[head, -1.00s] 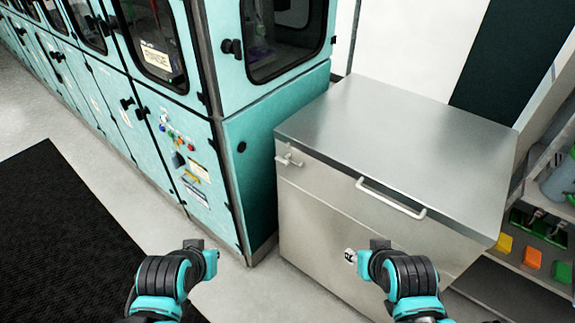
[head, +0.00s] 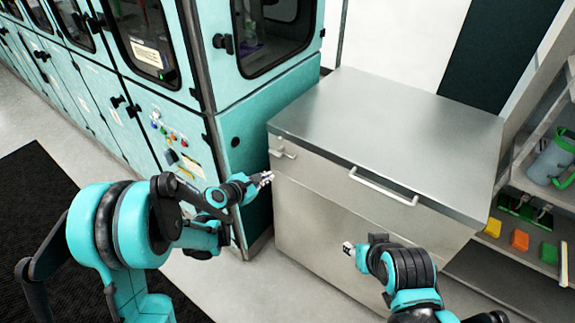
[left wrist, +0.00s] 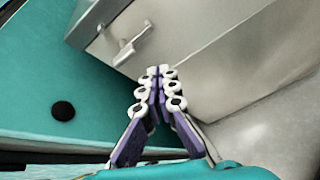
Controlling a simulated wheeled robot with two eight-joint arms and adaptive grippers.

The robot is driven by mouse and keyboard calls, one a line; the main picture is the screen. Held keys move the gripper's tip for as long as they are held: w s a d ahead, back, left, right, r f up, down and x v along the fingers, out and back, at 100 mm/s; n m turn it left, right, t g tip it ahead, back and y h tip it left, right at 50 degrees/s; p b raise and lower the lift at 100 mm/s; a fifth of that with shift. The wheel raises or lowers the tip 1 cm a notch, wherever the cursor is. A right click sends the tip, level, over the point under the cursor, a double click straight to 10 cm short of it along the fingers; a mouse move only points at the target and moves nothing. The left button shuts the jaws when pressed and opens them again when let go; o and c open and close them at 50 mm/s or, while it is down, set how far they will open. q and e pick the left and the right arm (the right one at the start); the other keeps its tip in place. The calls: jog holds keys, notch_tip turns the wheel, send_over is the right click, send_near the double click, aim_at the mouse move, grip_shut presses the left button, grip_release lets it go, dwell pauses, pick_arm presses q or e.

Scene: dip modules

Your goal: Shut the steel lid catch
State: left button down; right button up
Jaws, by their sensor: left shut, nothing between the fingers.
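The steel lid catch (head: 283,151) is a small light handle on the upper left of the steel cabinet's front, just below the lid (head: 390,125). It also shows in the left wrist view (left wrist: 130,50), above and left of the fingertips. My left gripper (head: 266,178) is shut and empty, a little below the catch in the head view and apart from it. Its closed fingers fill the middle of the left wrist view (left wrist: 158,80). My right gripper (head: 348,248) is in front of the cabinet's lower front; its finger opening is too small to tell.
A white bar handle (head: 382,187) sticks out from the cabinet front, right of the catch. A teal machine (head: 240,140) stands close at the left. Shelves with a jug (head: 553,160) and coloured blocks (head: 519,240) are at the right. A black mat (head: 35,200) lies on the floor.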

aim_at(282, 155)
pick_arm(q)
jog(key=w+d+f+n+b, duration=0.1)
jog(key=w+d+f, duration=0.1)
jog(key=w, duration=0.1)
jog(key=w+d+f+n+b, duration=0.1)
jog(key=w+d+f+n, duration=0.1)
jog(key=w+f, duration=0.1)
jog(key=w+d+f+n+t+h+b, duration=0.1)
jog(key=w+d+f, duration=0.1)
jog(key=w+f, duration=0.1)
jog(key=shift+w+d+n, duration=0.3)
jog(key=shift+w+n, duration=0.1)
jog(key=shift+w, duration=0.1)
notch_tip(282, 155, up, 4)
jog(key=shift+r+b, duration=0.1)
jog(key=shift+b, duration=0.2)
jog(key=shift+w, duration=0.1)
